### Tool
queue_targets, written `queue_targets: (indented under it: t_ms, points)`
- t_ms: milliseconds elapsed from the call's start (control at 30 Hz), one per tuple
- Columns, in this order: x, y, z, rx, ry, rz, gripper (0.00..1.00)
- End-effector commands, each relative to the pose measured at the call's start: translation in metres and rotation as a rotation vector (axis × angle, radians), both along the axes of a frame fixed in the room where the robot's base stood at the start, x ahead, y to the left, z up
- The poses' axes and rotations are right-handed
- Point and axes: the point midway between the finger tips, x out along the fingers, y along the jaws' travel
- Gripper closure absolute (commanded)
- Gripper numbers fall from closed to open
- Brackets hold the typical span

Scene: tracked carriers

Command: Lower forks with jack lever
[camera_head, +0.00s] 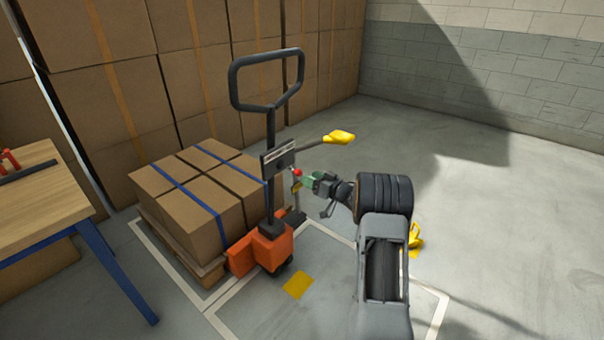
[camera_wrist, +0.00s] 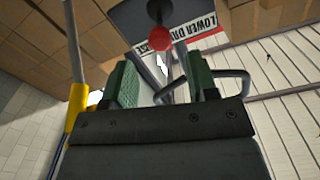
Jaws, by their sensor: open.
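An orange pallet jack (camera_head: 262,247) stands upright with a black looped handle (camera_head: 268,80). A dark control plate (camera_head: 278,157) sits on its column; the wrist view shows the plate's lettering (camera_wrist: 197,36), with "LOWER" readable. A small lever with a red knob (camera_head: 297,173) projects near the plate. The red knob (camera_wrist: 160,39) is also at the top centre of the wrist view. My gripper (camera_head: 304,181) is beside the knob. In the wrist view its green fingers (camera_wrist: 163,80) are apart, with the knob beyond their tips, roughly between them. Nothing is held.
A rod with a yellow grip (camera_head: 340,137) extends right of the plate, above my gripper. Strapped cartons (camera_head: 200,195) sit on a wooden pallet (camera_head: 199,270) behind the jack. A wooden table (camera_head: 40,200) is at left. Open floor (camera_head: 480,200) lies to the right.

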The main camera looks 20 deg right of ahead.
Motion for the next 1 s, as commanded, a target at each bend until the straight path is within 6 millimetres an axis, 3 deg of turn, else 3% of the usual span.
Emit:
queue_targets:
  t_ms: [200,400,1000]
  points:
    - [-0.037,-0.02,0.002,-0.001,0.0,-0.002,0.47]
    - [-0.057,-0.031,0.0,0.0,0.002,-0.001,0.47]
    - [-0.064,-0.034,0.0,0.0,0.0,0.001,0.47]
